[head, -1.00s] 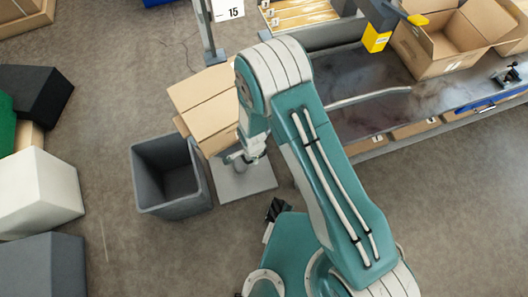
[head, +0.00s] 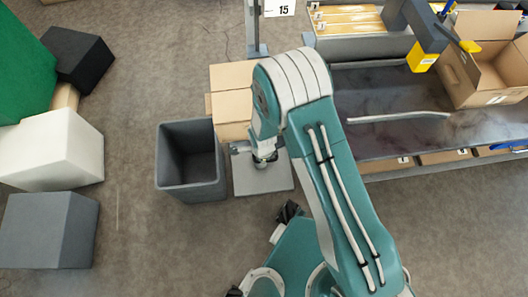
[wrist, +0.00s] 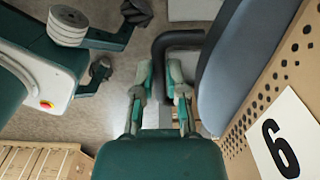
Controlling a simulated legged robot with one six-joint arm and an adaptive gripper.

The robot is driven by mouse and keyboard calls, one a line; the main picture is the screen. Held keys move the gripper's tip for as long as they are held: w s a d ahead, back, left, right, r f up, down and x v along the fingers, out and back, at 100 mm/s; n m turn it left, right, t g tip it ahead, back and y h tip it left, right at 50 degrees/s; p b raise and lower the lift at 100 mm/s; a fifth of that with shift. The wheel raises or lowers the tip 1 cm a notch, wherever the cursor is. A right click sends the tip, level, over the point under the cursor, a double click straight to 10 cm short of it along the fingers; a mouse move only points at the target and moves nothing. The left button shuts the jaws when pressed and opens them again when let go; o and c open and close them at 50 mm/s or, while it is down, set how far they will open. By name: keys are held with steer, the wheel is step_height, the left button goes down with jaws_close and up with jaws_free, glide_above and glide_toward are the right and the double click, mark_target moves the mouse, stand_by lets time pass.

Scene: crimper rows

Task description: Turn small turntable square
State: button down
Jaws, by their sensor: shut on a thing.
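In the wrist view my gripper (wrist: 159,88) has its two fingers closed on a dark bent bar (wrist: 163,46) shaped like a handle. A large dark grey rounded panel (wrist: 232,65) stands right beside it; I cannot tell whether the bar joins it. In the head view my arm's end hangs over a pale grey square plate (head: 279,182) on the floor. The fingers are hidden there beneath my wrist. I cannot make out for sure which part is the small turntable.
Cardboard boxes (head: 229,88) lie just behind the plate, and a grey open bin (head: 188,190) stands left of it. A workbench (head: 375,88) fills the upper right. The wrist view shows a perforated board with a 6 sign (wrist: 283,140) close at right.

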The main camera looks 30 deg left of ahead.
steer(key=shift+w+a, duration=0.15)
steer(key=c, duration=1)
jaws_free()
steer(key=shift+o, duration=0.2)
step_height(320, 180, up, 12)
